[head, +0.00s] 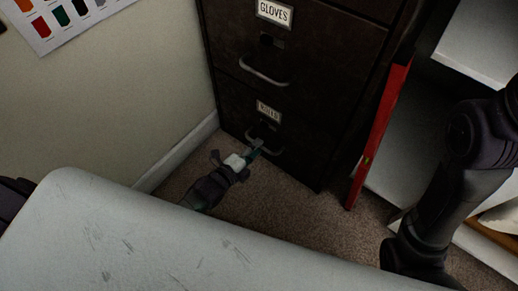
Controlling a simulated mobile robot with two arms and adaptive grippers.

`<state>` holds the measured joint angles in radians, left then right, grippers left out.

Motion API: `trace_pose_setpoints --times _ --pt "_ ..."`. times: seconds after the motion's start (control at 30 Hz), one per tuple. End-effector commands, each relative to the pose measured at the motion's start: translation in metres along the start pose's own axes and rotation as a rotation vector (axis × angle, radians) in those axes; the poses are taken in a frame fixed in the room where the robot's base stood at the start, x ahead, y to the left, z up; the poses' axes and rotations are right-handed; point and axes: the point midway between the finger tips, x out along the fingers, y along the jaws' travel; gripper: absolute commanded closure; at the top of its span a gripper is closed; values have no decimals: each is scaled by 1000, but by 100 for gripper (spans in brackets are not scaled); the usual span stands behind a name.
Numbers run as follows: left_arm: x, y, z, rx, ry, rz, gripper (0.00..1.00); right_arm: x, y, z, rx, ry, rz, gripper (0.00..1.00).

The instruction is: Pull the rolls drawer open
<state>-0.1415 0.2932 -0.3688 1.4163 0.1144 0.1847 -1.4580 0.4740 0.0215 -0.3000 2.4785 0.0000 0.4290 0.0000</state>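The rolls drawer (295,137) is the low drawer of a dark brown cabinet, with a small label (268,110) that is hard to read. It looks flush with the cabinet front. Its curved metal handle (277,152) sits below the label. My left gripper (257,146) is at this handle, reaching up from below left, and its fingertips overlap the left part of the handle. The view is too small and dark to tell whether the fingers are closed around it. My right arm shows at the right, but its gripper is out of view.
The gloves drawer (312,72) with its own handle (263,73) is above. A red upright panel (381,135) and pale shelves (482,45) stand right of the cabinet. A wall (120,95) is close on the left. Bare carpet (285,197) lies before the drawer.

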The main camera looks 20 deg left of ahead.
Motion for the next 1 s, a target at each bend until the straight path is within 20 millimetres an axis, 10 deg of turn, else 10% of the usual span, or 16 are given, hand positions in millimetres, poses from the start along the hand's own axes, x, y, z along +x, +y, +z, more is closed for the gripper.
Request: trace_pose_setpoints --times 0.5,0.73,1.0 --pt "21 -1 0 0 0 0 63 7 -3 -10 -5 37 -14 100" --pt "21 -1 0 0 0 0 99 7 -3 -10 -5 37 -14 100" --pt "21 0 0 0 0 0 100 7 -3 -10 -4 37 -14 100"
